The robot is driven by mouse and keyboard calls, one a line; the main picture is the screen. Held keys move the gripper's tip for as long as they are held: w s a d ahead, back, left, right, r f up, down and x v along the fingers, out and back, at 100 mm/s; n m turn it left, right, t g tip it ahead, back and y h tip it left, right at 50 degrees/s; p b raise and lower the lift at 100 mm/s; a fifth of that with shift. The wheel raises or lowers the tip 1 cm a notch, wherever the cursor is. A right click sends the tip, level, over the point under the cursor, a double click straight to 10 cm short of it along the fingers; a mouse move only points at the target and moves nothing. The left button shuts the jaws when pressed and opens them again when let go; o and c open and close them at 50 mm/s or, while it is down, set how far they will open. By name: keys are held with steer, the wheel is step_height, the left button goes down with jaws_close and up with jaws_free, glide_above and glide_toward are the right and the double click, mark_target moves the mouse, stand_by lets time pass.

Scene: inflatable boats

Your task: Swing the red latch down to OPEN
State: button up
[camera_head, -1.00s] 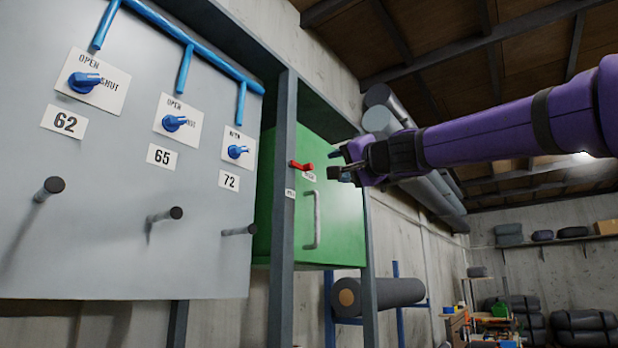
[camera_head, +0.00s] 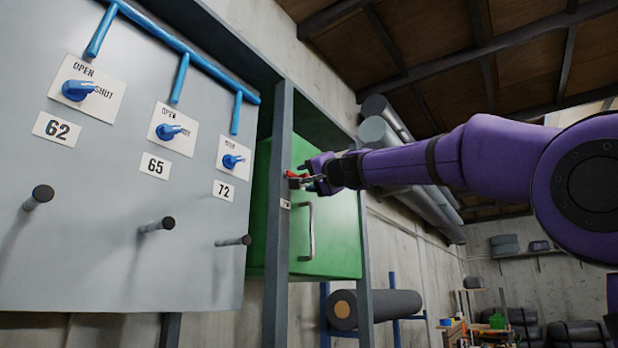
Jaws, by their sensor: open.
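The red latch (camera_head: 297,174) is on the front of the green cabinet (camera_head: 335,240), near its upper left edge. My gripper (camera_head: 300,181) is open at the latch, with its fingers overlapping it in the picture. Most of the latch is hidden behind the fingers, and I cannot tell whether they touch it. The label beside the latch is also covered by my gripper. The cabinet's grey vertical handle (camera_head: 312,232) shows below.
A grey post (camera_head: 278,220) stands just left of the latch. Left of it, a grey panel (camera_head: 110,255) carries blue valves (camera_head: 78,90), number cards and protruding pegs (camera_head: 157,224). A dark roll (camera_head: 375,309) lies on a rack below the cabinet.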

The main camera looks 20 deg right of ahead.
steer(key=shift+w, duration=0.1)
steer(key=shift+c, duration=0.2)
jaws_close()
steer(key=shift+f+m, duration=0.1)
steer(key=shift+m, duration=0.3)
steer(key=m+g, duration=0.1)
steer(key=m, duration=0.1)
steer(key=f+m+h, duration=0.1)
steer(key=m, duration=0.2)
steer(key=a+f+m+g+h, duration=0.1)
steer(key=m, duration=0.2)
steer(key=shift+s+f+g, duration=0.25)
steer(key=shift+s+g, duration=0.05)
steer(key=shift+s, duration=0.1)
steer(key=shift+s+a+f+m+g+y, duration=0.15)
steer(key=shift+s+a+m+g, duration=0.35)
steer(key=shift+m, duration=0.75)
steer(key=shift+s+a+f+m+g+y, duration=0.1)
steer(key=shift+a+f+m+g, duration=0.2)
steer(key=shift+m+g, duration=0.65)
steer(key=shift+s+a+f+m+g+y, duration=0.15)
steer(key=shift+s+a+m+g, duration=0.2)
steer(key=shift+m, duration=1.15)
steer(key=shift+a+r, duration=0.1)
steer(key=shift+a, duration=0.05)
